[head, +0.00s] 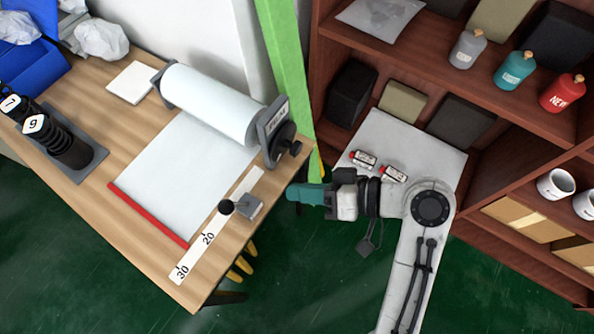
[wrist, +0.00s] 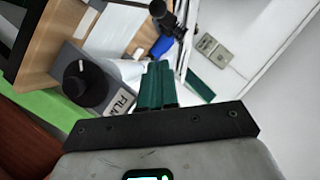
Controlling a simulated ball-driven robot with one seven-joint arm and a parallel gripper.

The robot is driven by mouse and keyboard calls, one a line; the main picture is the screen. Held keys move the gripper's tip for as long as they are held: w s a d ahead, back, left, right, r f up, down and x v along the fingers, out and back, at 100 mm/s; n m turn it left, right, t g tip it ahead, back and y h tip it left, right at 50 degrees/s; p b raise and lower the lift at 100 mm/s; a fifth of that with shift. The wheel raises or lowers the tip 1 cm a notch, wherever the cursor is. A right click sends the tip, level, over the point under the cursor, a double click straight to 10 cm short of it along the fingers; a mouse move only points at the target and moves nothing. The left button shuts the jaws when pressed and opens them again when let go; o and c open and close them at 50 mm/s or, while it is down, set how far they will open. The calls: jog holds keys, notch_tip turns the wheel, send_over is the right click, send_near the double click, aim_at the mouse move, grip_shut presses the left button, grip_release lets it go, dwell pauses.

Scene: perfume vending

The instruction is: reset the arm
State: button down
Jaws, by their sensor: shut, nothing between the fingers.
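My gripper (head: 291,192) has green fingers and points left in the head view, close to the right edge of the wooden table (head: 271,184). The fingers are together and hold nothing. In the wrist view, my gripper (wrist: 158,68) shows its green fingers side by side, with the film roll dispenser (wrist: 85,82) beyond them to the left. My arm (head: 410,260) reaches up from the bottom and bends left in front of the shelf.
The film dispenser (head: 215,103), a ruler strip (head: 208,239) and a dark stand (head: 62,146) are on the table. The shelf (head: 443,90) holds bottles (head: 515,70), mugs (head: 555,184) and boxes (head: 352,93). A green post (head: 285,75) stands between. Green floor (head: 320,270) shows below.

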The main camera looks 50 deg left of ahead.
dwell(0.4)
jog(key=w+d+f+m+t+h, duration=0.15)
jog(key=d+f+m+t, duration=0.35)
jog(key=d, duration=0.5)
jog(key=d+f+m+t+h, duration=0.35)
jog(key=d+f, duration=0.35)
jog(key=d, duration=0.4)
jog(key=s+d+m+h, duration=0.3)
jog(key=s+d, duration=0.2)
jog(key=d, duration=0.6)
jog(key=s+d+m+h, duration=0.3)
jog(key=s+d+m, duration=0.1)
jog(key=d, duration=0.7)
jog(key=shift+s+d+f+h, duration=0.3)
jog(key=shift+s+f+h, duration=0.1)
jog(key=shift+f, duration=0.05)
jog(key=c, duration=1.8)
grip_release()
jog(key=shift+a, duration=0.1)
